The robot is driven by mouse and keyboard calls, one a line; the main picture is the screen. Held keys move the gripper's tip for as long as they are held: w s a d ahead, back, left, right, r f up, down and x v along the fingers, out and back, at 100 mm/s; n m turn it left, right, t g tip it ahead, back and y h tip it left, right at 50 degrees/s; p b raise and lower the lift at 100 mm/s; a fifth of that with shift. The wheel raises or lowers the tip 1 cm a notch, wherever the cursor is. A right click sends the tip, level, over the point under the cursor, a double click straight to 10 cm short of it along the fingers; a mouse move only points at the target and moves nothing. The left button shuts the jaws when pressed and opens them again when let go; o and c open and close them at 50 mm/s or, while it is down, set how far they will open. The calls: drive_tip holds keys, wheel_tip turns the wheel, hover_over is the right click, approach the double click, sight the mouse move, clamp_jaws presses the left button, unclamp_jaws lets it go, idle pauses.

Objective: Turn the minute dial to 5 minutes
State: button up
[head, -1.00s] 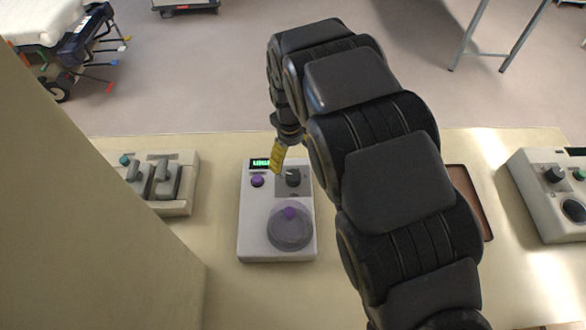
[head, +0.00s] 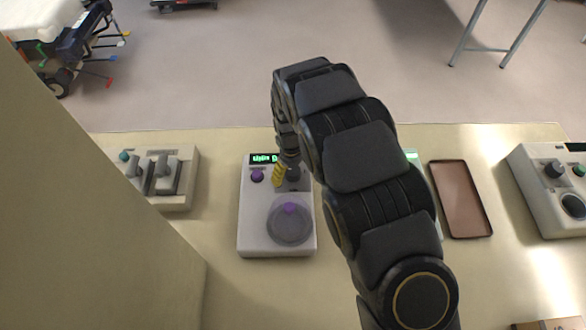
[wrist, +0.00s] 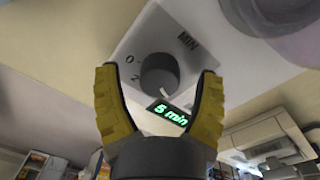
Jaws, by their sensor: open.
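The minute dial (wrist: 158,78) is a dark round knob on a pale panel marked MIN, with 0 and 2 printed beside it. In the wrist view it lies between the yellow fingertips of my gripper (wrist: 157,84). The fingers are apart, with visible gaps to the knob. The small display (wrist: 168,113) reads "5 min" in green. In the head view, my gripper (head: 280,174) is low over the upper part of the white device (head: 250,225), where the arm and fingers partly cover the dial. The display there (head: 264,159) is too blurred to read surely.
On the same device are a purple button (head: 257,175) and a clear round cover (head: 290,226) over a purple part. A lever box (head: 178,200) stands left. A brown tray (head: 461,200) and another control box (head: 553,200) stand right.

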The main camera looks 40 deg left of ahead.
sight(291, 171)
drive_tip(key=c, duration=1.1)
drive_tip(key=shift+m, duration=0.6)
drive_tip(key=shift+c, duration=0.2)
drive_tip(key=o, duration=1.1)
drive_tip(key=shift+o, duration=0.2)
wheel_tip(291, 171, up, 12)
drive_tip(key=shift+s, duration=0.3)
drive_tip(key=shift+a, duration=0.1)
